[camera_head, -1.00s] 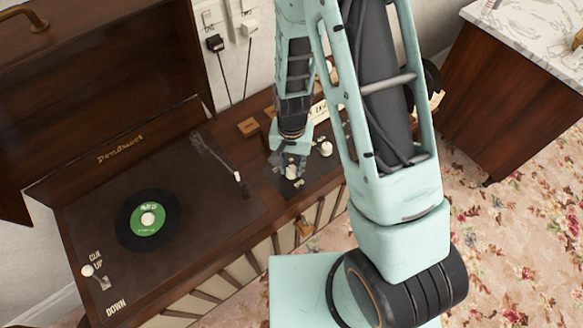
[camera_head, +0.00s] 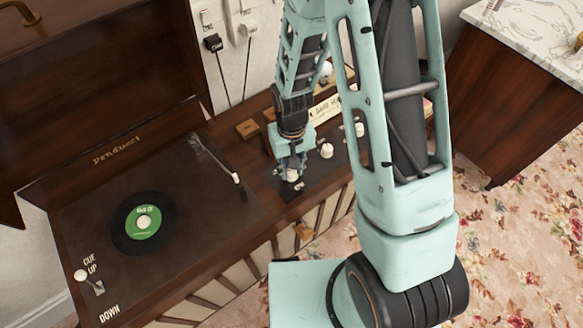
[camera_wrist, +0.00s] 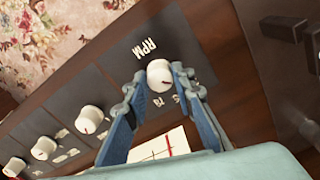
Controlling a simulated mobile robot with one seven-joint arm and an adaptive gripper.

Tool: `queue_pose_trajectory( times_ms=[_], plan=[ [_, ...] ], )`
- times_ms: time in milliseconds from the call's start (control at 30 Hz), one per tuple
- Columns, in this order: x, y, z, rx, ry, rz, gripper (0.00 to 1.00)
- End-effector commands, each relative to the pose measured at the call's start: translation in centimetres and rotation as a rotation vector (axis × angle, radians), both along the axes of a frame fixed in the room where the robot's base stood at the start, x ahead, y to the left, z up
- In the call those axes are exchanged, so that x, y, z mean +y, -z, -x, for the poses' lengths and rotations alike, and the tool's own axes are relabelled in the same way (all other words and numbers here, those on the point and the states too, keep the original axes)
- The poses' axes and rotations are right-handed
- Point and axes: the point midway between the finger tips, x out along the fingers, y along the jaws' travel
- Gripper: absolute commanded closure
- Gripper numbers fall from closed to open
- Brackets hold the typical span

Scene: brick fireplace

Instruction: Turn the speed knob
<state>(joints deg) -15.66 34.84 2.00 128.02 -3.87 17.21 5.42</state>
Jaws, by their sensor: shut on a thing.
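The speed knob is a white round knob (camera_wrist: 159,75) on a dark panel, with "RPM" lettering beside it in the wrist view. A short dark red mark shows on its edge. In the head view the knob (camera_head: 292,175) is partly hidden by my gripper (camera_head: 291,172). My gripper's two blue-grey fingers (camera_wrist: 158,84) are on both sides of the knob and shut on it. The fingers reach down from my arm at the right part of the record player cabinet.
More white knobs (camera_wrist: 89,119) stand in a row along the panel. The turntable with a green-labelled record (camera_head: 143,222) and its tonearm (camera_head: 216,160) lie left of my gripper. A small wooden block (camera_head: 248,129) is behind. A marble-topped cabinet (camera_head: 530,40) stands at right.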

Motion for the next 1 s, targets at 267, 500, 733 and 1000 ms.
queue_pose_trajectory(
  times_ms=[267,500,733,1000],
  plan=[
    [0.0,-0.1,-0.1,-0.002,-0.002,-0.001,1.0],
    [0.0,0.0,-0.1,-0.002,-0.001,-0.001,0.59],
    [0.0,0.0,0.0,-0.001,-0.001,0.0,0.59],
    [0.0,-2.0,-0.1,-0.005,-0.001,-0.001,0.59]
  ],
)
